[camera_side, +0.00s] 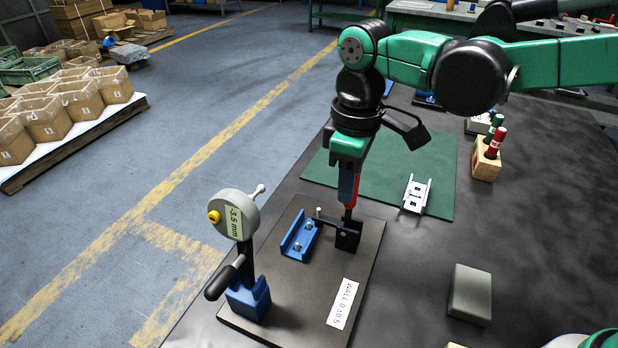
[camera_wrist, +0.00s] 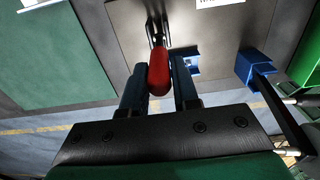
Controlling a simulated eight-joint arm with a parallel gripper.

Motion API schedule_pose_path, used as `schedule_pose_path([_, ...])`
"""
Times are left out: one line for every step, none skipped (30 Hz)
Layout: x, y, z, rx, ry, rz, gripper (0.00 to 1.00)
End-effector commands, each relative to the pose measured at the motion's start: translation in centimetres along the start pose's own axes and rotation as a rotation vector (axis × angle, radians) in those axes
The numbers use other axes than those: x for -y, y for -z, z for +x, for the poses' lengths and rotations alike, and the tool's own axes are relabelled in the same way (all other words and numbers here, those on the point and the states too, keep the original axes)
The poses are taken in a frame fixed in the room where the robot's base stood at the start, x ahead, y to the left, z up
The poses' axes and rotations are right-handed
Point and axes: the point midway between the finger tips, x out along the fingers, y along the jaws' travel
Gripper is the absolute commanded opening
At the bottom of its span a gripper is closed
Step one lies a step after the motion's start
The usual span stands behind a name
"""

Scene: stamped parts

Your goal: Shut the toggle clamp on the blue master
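The blue master (camera_side: 298,237) is a short blue channel lying on a dark base plate (camera_side: 280,300); part of it also shows in the wrist view (camera_wrist: 194,70). The toggle clamp (camera_side: 347,236) stands on the plate at the master's right. The clamp's red handle (camera_wrist: 158,74) stands about upright. My gripper (camera_side: 348,185) points down over the clamp, with its blue fingers close on both sides of the handle. They appear to touch it.
A round gauge marked 3.5 mm (camera_side: 233,215) stands on a blue foot at the plate's left. A slotted pale part (camera_side: 416,194) lies on the green mat (camera_side: 440,165). A grey block (camera_side: 470,295) and a wooden holder (camera_side: 486,164) are at right.

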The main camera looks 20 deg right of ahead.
Motion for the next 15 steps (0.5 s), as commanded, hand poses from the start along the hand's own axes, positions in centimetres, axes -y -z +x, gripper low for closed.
schedule_pose_path([-0.1, 0.0, 0.0, 0.001, -0.001, 0.001, 0.37])
schedule_pose_path([-0.1, 0.0, 0.0, 0.001, -0.001, 0.001, 0.46])
schedule_pose_path([0.0, 0.0, 0.0, 0.001, -0.001, 0.001, 0.47])
schedule_pose_path([0.0, 0.0, 0.0, 0.001, -0.001, 0.001, 0.47])
schedule_pose_path([0.0, 0.0, 0.0, 0.001, -0.001, 0.001, 0.47])
schedule_pose_path([0.0, 0.0, 0.0, 0.001, -0.001, 0.001, 0.47])
schedule_pose_path([0.0, 0.0, 0.0, 0.002, 0.000, 0.001, 0.47])
schedule_pose_path([0.0, 0.0, 0.0, 0.002, 0.000, 0.001, 0.47])
schedule_pose_path([0.0, 0.0, 0.0, 0.002, 0.000, 0.001, 0.47])
schedule_pose_path([0.0, 0.0, 0.0, 0.002, 0.000, 0.000, 0.47])
schedule_pose_path([0.0, 0.0, -0.1, 0.002, 0.000, 0.001, 0.47])
schedule_pose_path([0.0, 0.0, -0.2, 0.002, 0.000, 0.000, 0.47])
schedule_pose_path([0.0, 0.0, -0.4, 0.002, 0.000, 0.000, 0.47])
schedule_pose_path([0.0, 0.0, -0.7, 0.002, 0.000, 0.000, 0.47])
schedule_pose_path([0.0, 0.0, -1.1, 0.002, 0.000, 0.000, 0.47])
